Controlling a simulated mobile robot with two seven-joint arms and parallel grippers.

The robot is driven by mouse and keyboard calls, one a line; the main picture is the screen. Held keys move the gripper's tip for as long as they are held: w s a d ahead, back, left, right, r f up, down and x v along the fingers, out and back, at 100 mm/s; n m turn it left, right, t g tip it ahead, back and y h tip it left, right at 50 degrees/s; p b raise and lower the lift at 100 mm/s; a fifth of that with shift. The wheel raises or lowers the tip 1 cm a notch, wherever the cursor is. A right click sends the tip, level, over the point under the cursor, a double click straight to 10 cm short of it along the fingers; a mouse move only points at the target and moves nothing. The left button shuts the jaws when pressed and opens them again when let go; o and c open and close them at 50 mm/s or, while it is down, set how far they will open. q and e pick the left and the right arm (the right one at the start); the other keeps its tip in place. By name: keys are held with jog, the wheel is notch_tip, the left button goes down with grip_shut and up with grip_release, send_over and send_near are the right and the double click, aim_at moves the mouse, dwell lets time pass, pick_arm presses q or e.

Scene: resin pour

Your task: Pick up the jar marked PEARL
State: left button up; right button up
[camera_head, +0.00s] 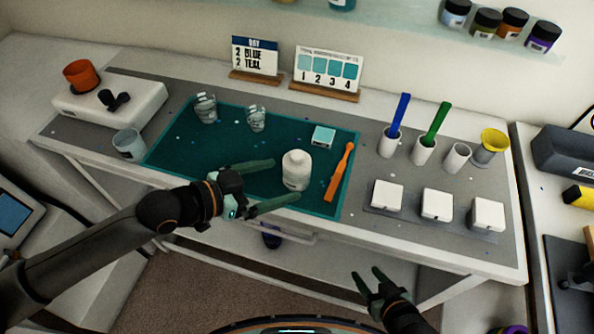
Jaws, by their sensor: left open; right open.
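No label reading PEARL is legible in the head view, so I cannot tell which jar it is. Several small jars with coloured contents, including a purple jar (543,37), stand on the shelf at the top right. A white bottle (297,168) stands upright on the teal mat (170,158). My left gripper (284,180) is open over the mat, its fingertips close to the bottle's left side; I cannot tell whether they touch it. My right gripper (367,272) is open and empty in front of the table's front edge.
Clear cups (205,108) and an orange tool (339,172) are on the mat. White holders with a blue stick (399,116) and a green stick (436,123), a yellow funnel (494,140) and white blocks (437,204) stand right. A white shelf (400,32) overhangs the back.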

aim_at(285, 176)
pick_arm(q)
jog(key=shift+w+d, duration=0.3)
jog(key=shift+d, duration=0.15)
jog(key=shift+p+x, duration=0.4)
jog(key=shift+x, duration=1.8)
jog(key=shift+r, duration=0.1)
jog(key=shift+c, duration=0.4)
jog(key=c, duration=1.5)
jog(key=shift+w+r, duration=0.1)
grip_shut()
